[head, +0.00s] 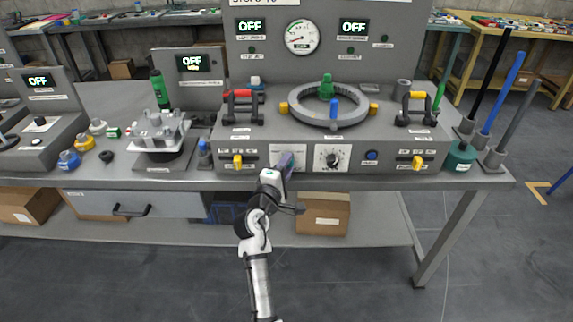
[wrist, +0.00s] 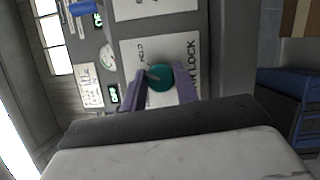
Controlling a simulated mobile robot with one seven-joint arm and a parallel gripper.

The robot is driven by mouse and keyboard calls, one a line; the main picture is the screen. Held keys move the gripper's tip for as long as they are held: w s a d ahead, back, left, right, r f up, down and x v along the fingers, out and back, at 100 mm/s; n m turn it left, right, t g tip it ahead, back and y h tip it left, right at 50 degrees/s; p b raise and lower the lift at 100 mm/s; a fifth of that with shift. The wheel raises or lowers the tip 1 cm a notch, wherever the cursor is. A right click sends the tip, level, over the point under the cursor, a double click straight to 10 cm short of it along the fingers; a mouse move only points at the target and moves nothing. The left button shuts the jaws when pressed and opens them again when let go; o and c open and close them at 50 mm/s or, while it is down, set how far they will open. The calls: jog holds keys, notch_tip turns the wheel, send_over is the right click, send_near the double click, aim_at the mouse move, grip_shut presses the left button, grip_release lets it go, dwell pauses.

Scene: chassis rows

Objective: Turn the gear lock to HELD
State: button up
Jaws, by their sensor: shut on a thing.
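The gear lock is a teal round knob (wrist: 161,77) on a white label plate (wrist: 188,50), seen in the wrist view. The plate reads LOCK along one side, and a smaller word, apparently HELD, stands beside the knob. A small pale mark on the knob lies toward its left side; its exact setting is hard to tell. My gripper (head: 286,160) is at the front face of the grey console, left of the black dial. In the wrist view its two purple fingers (wrist: 159,86) close on both sides of the knob. In the head view the gripper hides the knob.
The console (head: 268,128) carries a grey ring (head: 300,118), two red-and-yellow-topped handles, a black dial (head: 333,158), a blue button (head: 371,155) and yellow switches at both ends. A drawer handle (head: 131,210) and a cardboard box (head: 323,213) are below.

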jog(key=shift+m+g+p, duration=0.5)
jog(key=shift+m, duration=1.1)
jog(key=o, duration=1)
jog(key=b+v, duration=0.1)
jog(key=v, duration=0.3)
jog(key=b+v, duration=0.1)
jog(key=v, duration=0.4)
jog(key=b+v, duration=0.1)
jog(key=v, duration=0.3)
jog(key=shift+s+r, duration=0.3)
jog(key=shift+s, duration=0.15)
